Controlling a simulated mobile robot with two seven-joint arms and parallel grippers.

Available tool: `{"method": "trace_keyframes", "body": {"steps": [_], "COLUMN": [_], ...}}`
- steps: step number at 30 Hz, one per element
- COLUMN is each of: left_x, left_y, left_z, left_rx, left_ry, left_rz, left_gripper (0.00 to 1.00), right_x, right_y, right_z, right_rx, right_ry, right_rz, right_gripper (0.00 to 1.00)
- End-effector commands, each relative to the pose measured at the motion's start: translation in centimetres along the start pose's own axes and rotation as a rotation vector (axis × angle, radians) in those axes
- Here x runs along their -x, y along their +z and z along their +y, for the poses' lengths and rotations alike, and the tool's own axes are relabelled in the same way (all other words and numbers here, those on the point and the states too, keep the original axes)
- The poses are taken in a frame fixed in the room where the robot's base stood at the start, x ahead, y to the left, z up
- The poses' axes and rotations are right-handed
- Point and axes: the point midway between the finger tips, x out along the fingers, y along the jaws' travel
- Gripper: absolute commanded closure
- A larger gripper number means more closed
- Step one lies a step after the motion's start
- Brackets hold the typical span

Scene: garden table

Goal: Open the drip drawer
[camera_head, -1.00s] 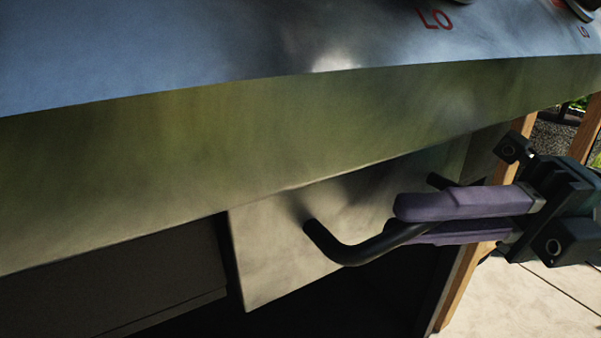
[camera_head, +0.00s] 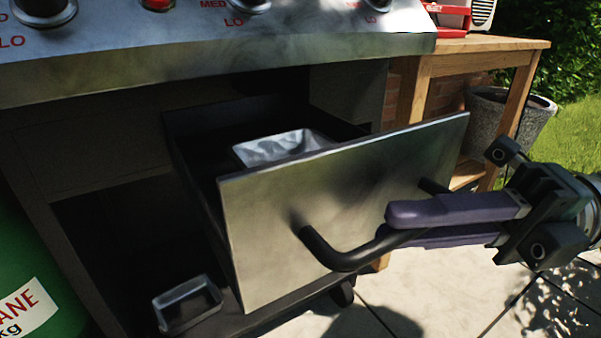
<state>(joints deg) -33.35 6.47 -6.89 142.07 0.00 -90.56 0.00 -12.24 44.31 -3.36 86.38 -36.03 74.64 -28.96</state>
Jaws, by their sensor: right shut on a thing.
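The drip drawer (camera_head: 270,215) stands pulled out from under the grill's control panel, with its steel front tilted in the picture. Inside it lies a foil tray (camera_head: 285,146). A black bar handle (camera_head: 345,262) runs across the drawer front. My right gripper (camera_head: 400,228) comes in from the right, its two purple fingers shut on the handle toward its right part. The fingers hide that part of the bar. My left gripper is not in view.
The grill's control panel (camera_head: 200,50) with knobs runs above the drawer. Below is an open dark cabinet with a small metal tray (camera_head: 188,303). A green gas bottle (camera_head: 30,270) stands at left. A wooden table (camera_head: 480,50) and grey planter (camera_head: 510,115) stand at right.

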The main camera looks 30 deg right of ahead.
Motion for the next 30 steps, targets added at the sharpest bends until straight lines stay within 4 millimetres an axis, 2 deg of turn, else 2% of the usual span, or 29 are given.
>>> {"method": "trace_keyframes", "body": {"steps": [14,15,22,30], "left_x": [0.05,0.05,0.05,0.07], "left_y": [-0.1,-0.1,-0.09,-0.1], "left_z": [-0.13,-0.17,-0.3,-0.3], "left_rx": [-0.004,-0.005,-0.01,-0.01], "left_ry": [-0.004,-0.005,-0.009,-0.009], "left_rz": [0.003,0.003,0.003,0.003], "left_gripper": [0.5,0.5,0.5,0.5], "right_x": [0.03,0.03,0.03,0.15], "right_y": [-0.03,-0.03,-0.03,-0.02], "right_z": [-0.11,-0.11,-0.09,-0.09], "right_rx": [-0.001,-0.001,-0.001,-0.001], "right_ry": [-0.003,-0.003,-0.002,-0.003], "right_rz": [0.0,0.0,0.0,0.0], "right_gripper": [1.0,0.82,0.56,0.55]}}
